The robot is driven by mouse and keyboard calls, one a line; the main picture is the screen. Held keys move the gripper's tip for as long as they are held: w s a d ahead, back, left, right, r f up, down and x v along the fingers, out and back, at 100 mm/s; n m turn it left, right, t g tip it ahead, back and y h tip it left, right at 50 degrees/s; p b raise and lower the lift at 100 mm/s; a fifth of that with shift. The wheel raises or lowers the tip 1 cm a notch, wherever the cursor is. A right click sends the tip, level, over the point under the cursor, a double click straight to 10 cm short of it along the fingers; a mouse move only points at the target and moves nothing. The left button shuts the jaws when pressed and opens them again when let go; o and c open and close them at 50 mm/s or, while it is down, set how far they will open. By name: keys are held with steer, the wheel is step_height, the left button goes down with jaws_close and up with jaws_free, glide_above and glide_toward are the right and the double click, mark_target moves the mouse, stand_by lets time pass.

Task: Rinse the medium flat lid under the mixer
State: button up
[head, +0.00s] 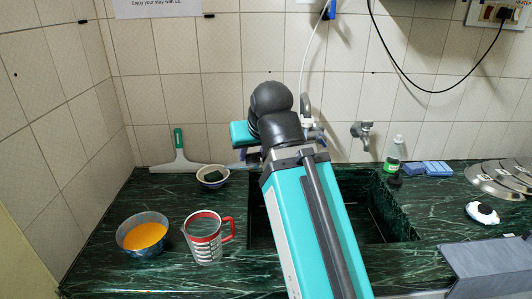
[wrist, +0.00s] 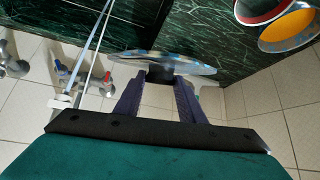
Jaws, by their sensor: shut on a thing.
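My gripper (wrist: 160,88) is shut on the dark knob of a flat, round, shiny lid (wrist: 180,62), seen nearly edge-on in the wrist view. The mixer (wrist: 68,82), with red and blue handles and a thin white pipe, is left of the lid in the wrist view. In the head view the mixer (head: 313,130) shows partly behind my arm. The dark sink (head: 380,205) lies below and partly behind my arm. I see no running water clearly.
A steel bowl of orange content (head: 143,236), a red-striped mug (head: 206,240) and a small bowl (head: 213,177) stand left of the sink. A squeegee (head: 178,155) leans at the wall. Right are a second tap (head: 363,132), a bottle (head: 394,155), sponges (head: 428,168) and several lids (head: 500,180).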

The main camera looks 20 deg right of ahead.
steer(key=s+d+f+x, duration=0.1)
steer(key=s+f+x, duration=0.1)
steer(key=x, duration=1.6)
steer(key=shift+s+f, duration=0.2)
steer(key=shift+s, duration=0.15)
steer(key=shift+d, duration=0.1)
